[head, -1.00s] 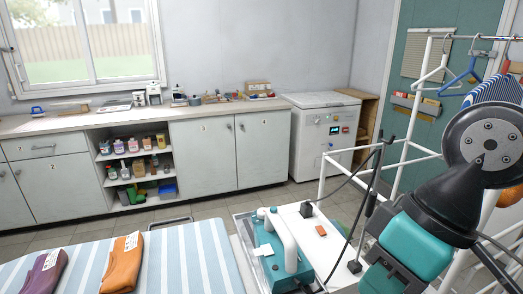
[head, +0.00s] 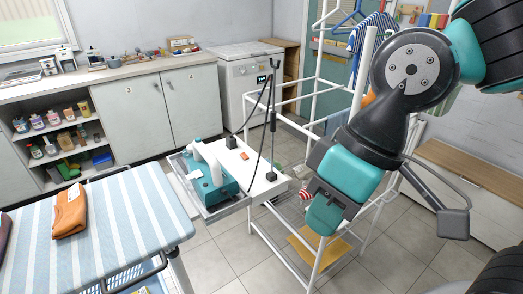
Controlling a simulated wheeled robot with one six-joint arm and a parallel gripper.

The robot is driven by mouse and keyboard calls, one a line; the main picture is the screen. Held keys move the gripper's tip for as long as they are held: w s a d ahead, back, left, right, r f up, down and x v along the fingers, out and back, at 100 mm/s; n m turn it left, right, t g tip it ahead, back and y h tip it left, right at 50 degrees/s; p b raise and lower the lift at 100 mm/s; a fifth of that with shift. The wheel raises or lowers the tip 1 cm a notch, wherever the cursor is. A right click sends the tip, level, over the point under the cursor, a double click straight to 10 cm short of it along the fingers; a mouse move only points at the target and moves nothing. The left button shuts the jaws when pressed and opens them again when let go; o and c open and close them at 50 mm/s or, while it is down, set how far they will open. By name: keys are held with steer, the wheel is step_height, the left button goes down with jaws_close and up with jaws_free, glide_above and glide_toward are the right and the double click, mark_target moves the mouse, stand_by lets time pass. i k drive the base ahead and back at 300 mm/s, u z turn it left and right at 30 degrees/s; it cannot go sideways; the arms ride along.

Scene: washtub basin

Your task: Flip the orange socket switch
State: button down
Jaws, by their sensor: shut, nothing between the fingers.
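The orange socket switch (head: 243,156) is a small orange rectangle on top of a white socket block (head: 257,182), left of the picture's middle in the head view. Which way the switch is tipped is too small to tell. My gripper (head: 326,203) is at the lower end of my teal and black arm, right of and nearer than the socket block, apart from the switch. It is shut and empty; its fingertips are hard to make out.
A teal iron-like appliance with a white handle (head: 213,178) sits on a tray left of the socket block. Black cables rise from the plugs past a thin black pole (head: 273,120). A white rack (head: 294,246) stands close by. A striped ironing board (head: 120,207) is at left.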

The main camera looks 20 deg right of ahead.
mark_target(244, 156)
steer(key=z, duration=0.65)
steer(key=i, duration=0.65)
steer(key=u, duration=0.85)
